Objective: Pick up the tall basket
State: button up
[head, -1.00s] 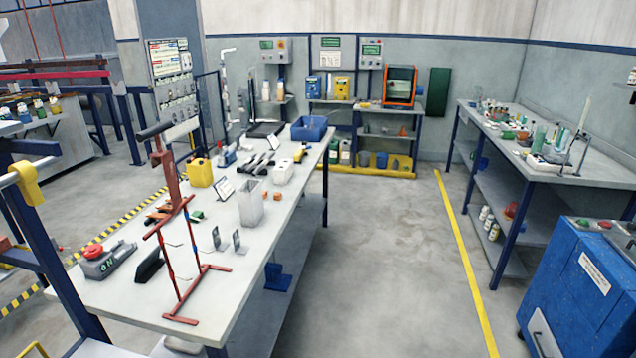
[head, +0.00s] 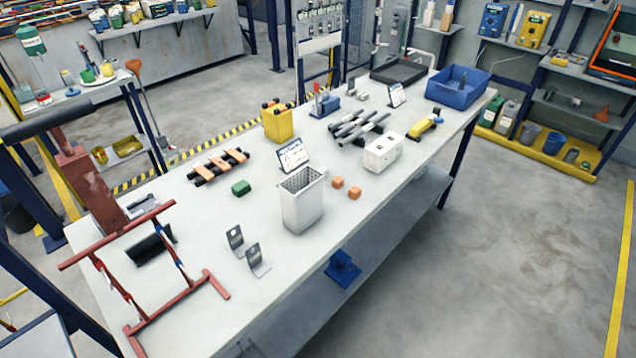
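The tall basket (head: 303,205) is a light grey, upright, open-topped box with a perforated inside. It stands on the long white table (head: 215,290), near its front edge and about mid-length. Its inside looks empty. My gripper is not in view, and nothing is seen touching the basket.
Orange cubes (head: 354,193) sit right of the basket, and metal brackets (head: 257,262) stand front left. A red rack (head: 160,285) fills the left end. Floor at the right is clear.

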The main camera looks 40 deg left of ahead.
aim_at(301, 193)
jog(key=i+u, duration=0.4)
jog(key=i+l+u, duration=0.2)
jog(key=i+u, duration=0.25)
jog(key=i+l+u, duration=0.2)
jog(key=u, duration=0.2)
jog(key=i+l+u, duration=0.1)
jog(key=u, duration=0.35)
jog(key=i+l+u, duration=0.15)
jog(key=u, duration=0.25)
jog(key=i+l+u, duration=0.1)
jog(key=u, duration=0.35)
jog(key=l+u, duration=0.25)
jog(key=u, duration=0.2)
jog(key=i+l+u, duration=0.1)
jog(key=l+u, duration=0.15)
jog(key=u, duration=0.15)
jog(key=l+u, duration=0.2)
jog(key=u, duration=0.25)
jog(key=l+u, duration=0.2)
jog(key=u, duration=0.25)
jog(key=i+l+u, duration=0.15)
jog(key=u, duration=0.3)
jog(key=i+l+u, duration=0.1)
jog(key=l+u, duration=0.2)
jog(key=u, duration=0.15)
